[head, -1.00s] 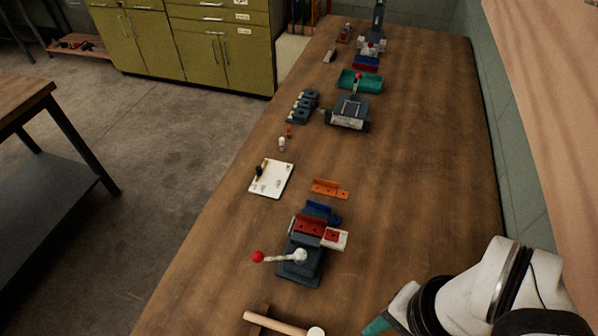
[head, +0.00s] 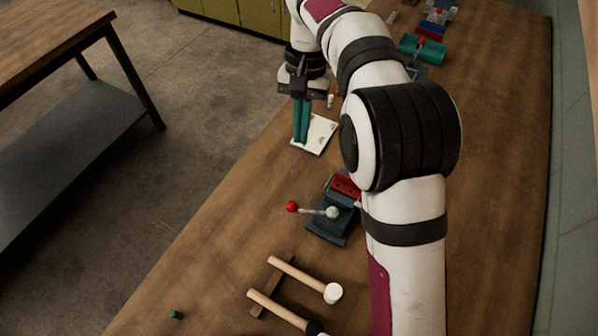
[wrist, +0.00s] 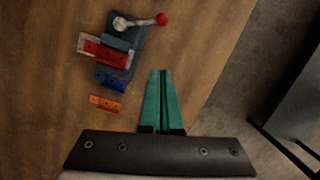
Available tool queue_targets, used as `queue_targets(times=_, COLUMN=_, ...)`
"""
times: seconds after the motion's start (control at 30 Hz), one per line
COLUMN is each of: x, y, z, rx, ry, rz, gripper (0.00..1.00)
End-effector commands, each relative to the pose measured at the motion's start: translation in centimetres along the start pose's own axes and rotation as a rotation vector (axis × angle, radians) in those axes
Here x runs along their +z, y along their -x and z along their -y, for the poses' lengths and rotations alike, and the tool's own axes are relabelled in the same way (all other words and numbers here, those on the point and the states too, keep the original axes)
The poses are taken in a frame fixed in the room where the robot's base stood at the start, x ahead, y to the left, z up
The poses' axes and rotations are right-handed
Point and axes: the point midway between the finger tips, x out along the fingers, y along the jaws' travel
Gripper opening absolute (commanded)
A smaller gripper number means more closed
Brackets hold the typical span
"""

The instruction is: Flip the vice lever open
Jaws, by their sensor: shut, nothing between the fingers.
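The vice (head: 334,222) is a dark blue-grey block with red jaw pieces on the wooden bench, partly hidden behind my arm in the head view. Its lever (head: 316,211) is a pale rod with a red ball on its left end. In the wrist view the vice (wrist: 122,40) is at the upper left, and its lever (wrist: 142,21) points right to the red ball. My gripper (head: 300,142) has two green fingers, pressed together and empty, pointing down over the white board. In the wrist view the gripper (wrist: 160,72) is below and right of the vice, apart from it.
The white board (head: 322,134) lies under my gripper near the bench's left edge. Two mallets (head: 296,272) lie in front of the vice. Blue (wrist: 111,81) and orange (wrist: 105,103) brackets lie beside the vice. Bare wood lies left of the vice.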

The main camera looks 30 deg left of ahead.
Motion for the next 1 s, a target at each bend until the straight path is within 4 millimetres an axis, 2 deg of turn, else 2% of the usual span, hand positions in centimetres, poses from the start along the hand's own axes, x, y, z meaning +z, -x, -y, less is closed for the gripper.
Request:
queue_targets(times=0.13, x=0.0, y=-0.3, z=-0.1, rx=0.000, ry=-0.001, rz=0.000, gripper=0.00)
queue_targets(times=0.23, x=0.0, y=-1.5, z=-0.1, rx=0.001, ry=0.000, rz=0.002, gripper=0.00)
queue_targets(times=0.63, x=0.1, y=-10.2, z=-0.1, rx=0.000, ry=-0.002, rz=0.002, gripper=0.00)
queue_targets(times=0.8, x=2.4, y=-11.4, z=-0.1, rx=0.000, ry=0.000, rz=0.000, gripper=0.00)
queue_targets(times=1.0, x=3.4, y=-12.0, z=-0.1, rx=-0.001, ry=-0.002, rz=-0.001, gripper=0.00)
